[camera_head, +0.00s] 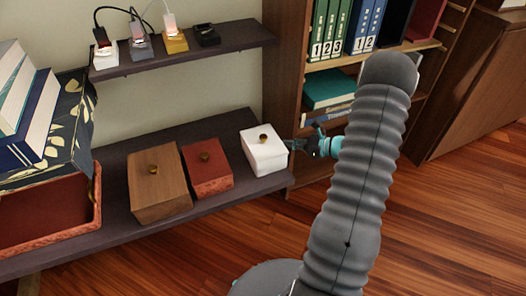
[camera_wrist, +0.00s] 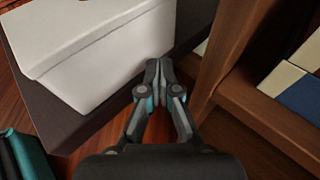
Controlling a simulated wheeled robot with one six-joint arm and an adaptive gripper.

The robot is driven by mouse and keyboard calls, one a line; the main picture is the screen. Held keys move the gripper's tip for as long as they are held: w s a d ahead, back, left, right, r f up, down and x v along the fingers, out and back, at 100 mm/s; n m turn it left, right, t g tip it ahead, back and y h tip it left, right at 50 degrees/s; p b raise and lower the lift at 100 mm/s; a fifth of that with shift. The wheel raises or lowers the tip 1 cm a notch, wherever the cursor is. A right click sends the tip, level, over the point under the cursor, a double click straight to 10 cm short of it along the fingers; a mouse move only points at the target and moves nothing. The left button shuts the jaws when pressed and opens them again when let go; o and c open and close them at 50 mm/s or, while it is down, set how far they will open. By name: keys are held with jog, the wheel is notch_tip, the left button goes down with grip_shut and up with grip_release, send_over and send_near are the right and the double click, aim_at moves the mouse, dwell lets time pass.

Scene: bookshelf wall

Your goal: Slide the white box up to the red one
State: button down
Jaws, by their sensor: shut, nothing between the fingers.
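The white box (camera_head: 264,150) with a brass knob stands near the right end of the low dark shelf. The red box (camera_head: 207,168), also with a brass knob, stands to its left, with a gap of bare shelf between them. My gripper (camera_head: 291,145) is shut and empty at the right side of the white box. In the wrist view my gripper (camera_wrist: 157,64) has its fingertips together close by the right end of the white box (camera_wrist: 95,60). I cannot tell whether they touch it.
A brown wooden box (camera_head: 158,184) stands just left of the red box. The low shelf (camera_head: 232,135) carries all three boxes. A bookcase upright (camera_head: 283,70) rises close behind my gripper. An upper shelf (camera_head: 235,38) with small charging devices hangs above.

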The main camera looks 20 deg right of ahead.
jog(key=shift+s+a+b, duration=0.1)
jog(key=shift+s+a, duration=0.25)
jog(key=shift+a, duration=0.75)
jog(key=shift+s+a+b, duration=0.1)
jog(key=shift+s+a, duration=0.2)
jog(key=shift+a, duration=0.8)
jog(key=shift+s+a+b, duration=0.1)
jog(key=shift+s+a, duration=0.25)
jog(key=shift+a, duration=0.75)
jog(key=shift+s+a, duration=0.25)
jog(key=shift+a, duration=0.55)
jog(key=shift+w+d, duration=0.3)
jog(key=shift+d, duration=0.7)
jog(key=shift+w+d, duration=0.3)
jog(key=shift+d, duration=0.65)
jog(key=v, duration=1.2)
